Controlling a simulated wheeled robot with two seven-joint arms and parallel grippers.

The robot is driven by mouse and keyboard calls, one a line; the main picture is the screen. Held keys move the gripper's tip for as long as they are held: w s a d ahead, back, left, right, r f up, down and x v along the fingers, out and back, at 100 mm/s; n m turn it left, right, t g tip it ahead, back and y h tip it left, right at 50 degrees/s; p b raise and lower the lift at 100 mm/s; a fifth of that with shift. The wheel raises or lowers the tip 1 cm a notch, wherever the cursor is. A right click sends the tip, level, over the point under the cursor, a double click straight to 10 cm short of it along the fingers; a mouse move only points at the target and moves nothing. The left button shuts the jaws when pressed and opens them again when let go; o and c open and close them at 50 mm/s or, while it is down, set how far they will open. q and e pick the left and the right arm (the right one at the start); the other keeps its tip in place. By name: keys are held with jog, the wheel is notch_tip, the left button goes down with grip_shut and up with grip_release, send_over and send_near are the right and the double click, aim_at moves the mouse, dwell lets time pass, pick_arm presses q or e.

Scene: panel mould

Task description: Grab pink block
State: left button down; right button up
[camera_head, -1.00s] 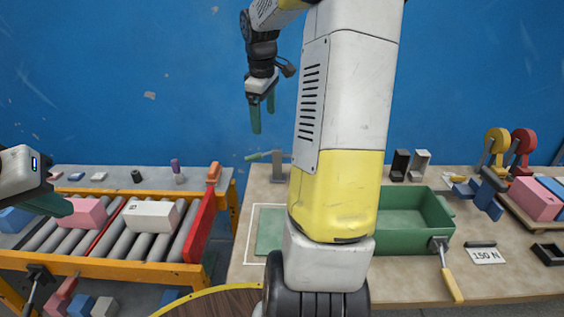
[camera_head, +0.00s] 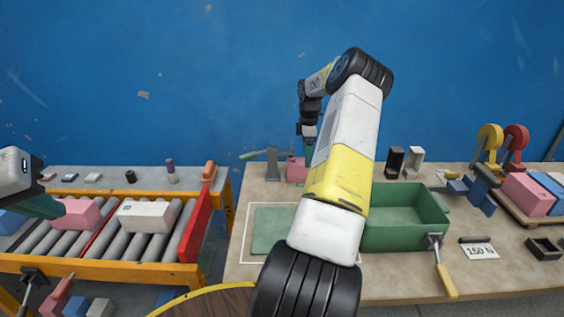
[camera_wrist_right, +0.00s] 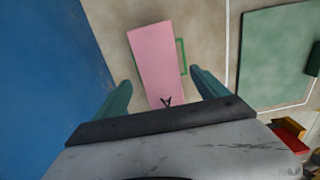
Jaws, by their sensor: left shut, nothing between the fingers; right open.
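A pink block (camera_head: 296,170) stands at the back of the workbench, partly hidden by my right arm in the head view. In the right wrist view this pink block (camera_wrist_right: 157,60) lies ahead of and partly between the spread teal fingers. My right gripper (camera_wrist_right: 162,88) is open and empty, with gaps on both sides of the block. In the head view it is mostly hidden behind its arm. Another pink block (camera_head: 82,213) lies on the roller conveyor. My left gripper (camera_head: 50,207) is shut and empty at the left edge, its fingertips close beside that block; contact is unclear.
A clamp with a green handle (camera_head: 272,163) stands just left of the workbench pink block. A green bin (camera_head: 405,235) and a green mat (camera_head: 270,232) lie nearer. A white box (camera_head: 146,216) is on the conveyor. More pink and blue blocks (camera_head: 527,193) sit at the right.

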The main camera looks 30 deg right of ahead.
aim_at(306, 170)
notch_tip(306, 170, down, 5)
jog(key=shift+r, duration=0.3)
grip_shut()
